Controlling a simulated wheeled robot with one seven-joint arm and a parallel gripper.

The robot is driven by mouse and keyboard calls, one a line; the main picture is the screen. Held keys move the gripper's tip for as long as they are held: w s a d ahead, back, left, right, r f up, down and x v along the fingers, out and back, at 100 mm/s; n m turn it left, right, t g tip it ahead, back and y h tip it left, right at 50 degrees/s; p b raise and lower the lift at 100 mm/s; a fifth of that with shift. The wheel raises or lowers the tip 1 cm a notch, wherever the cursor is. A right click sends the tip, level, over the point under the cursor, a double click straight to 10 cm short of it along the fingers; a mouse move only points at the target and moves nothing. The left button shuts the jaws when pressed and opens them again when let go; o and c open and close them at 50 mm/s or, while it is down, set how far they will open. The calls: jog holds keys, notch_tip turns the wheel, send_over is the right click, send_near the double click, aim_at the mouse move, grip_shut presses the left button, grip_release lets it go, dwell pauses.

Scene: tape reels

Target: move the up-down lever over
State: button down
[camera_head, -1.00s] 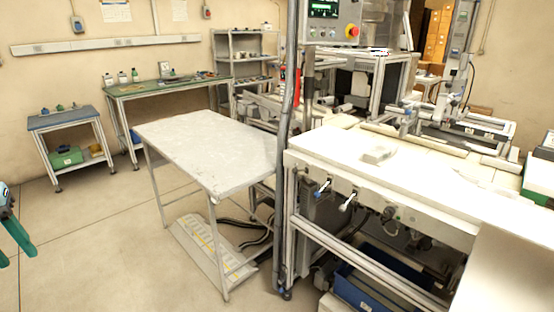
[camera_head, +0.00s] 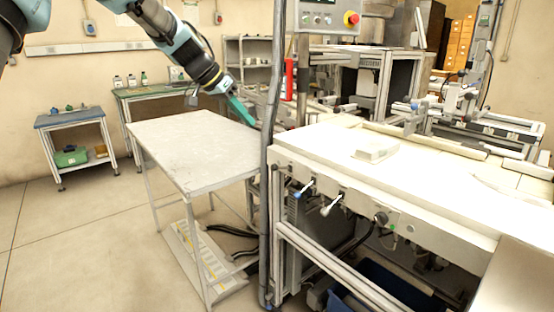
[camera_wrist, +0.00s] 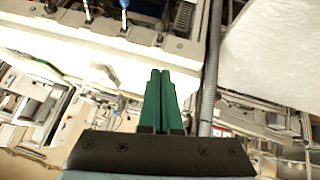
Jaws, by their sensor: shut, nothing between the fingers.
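Two small levers stick out from the front face of the white-topped machine bench. One has a blue tip (camera_head: 304,188) and the other a white tip (camera_head: 331,206). I cannot tell from the pictures which one is the up-down lever. In the wrist view the blue-tipped lever (camera_wrist: 124,10) and the other lever (camera_wrist: 88,14) show at the top edge, partly cut off. My gripper (camera_head: 252,121) has green fingers pressed together and empty. It is in the air left of the grey pole, above and left of the levers in the head view. Its fingertips (camera_wrist: 160,72) touch nothing visible.
A grey vertical pole (camera_head: 270,130) stands between my gripper and the bench (camera_head: 330,145). A pale side table (camera_head: 190,145) stands to the left. A black knob (camera_head: 381,218) is right of the levers. A control panel (camera_head: 328,17) hangs above. Open floor lies at front left.

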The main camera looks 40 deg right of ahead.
jog(key=shift+s+d, duration=0.15)
jog(key=shift+d, duration=0.1)
jog(key=p, duration=0.3)
send_over(280, 167)
jog(key=w+a, duration=0.2)
notch_tip(280, 167, down, 8)
jog(key=shift+s+a+f+p, duration=0.1)
jog(key=shift+a+f+p, duration=0.1)
jog(key=shift+f, duration=0.4)
jog(key=shift+s+a+f+p, duration=0.15)
jog(key=shift+f+p, duration=0.1)
jog(key=shift+f, duration=0.4)
jog(key=shift+s+a+f+p, duration=0.1)
jog(key=shift+a+f+p, duration=0.1)
jog(key=shift+f, duration=0.4)
jog(key=shift+f+b, duration=0.15)
jog(key=shift+b, duration=0.35)
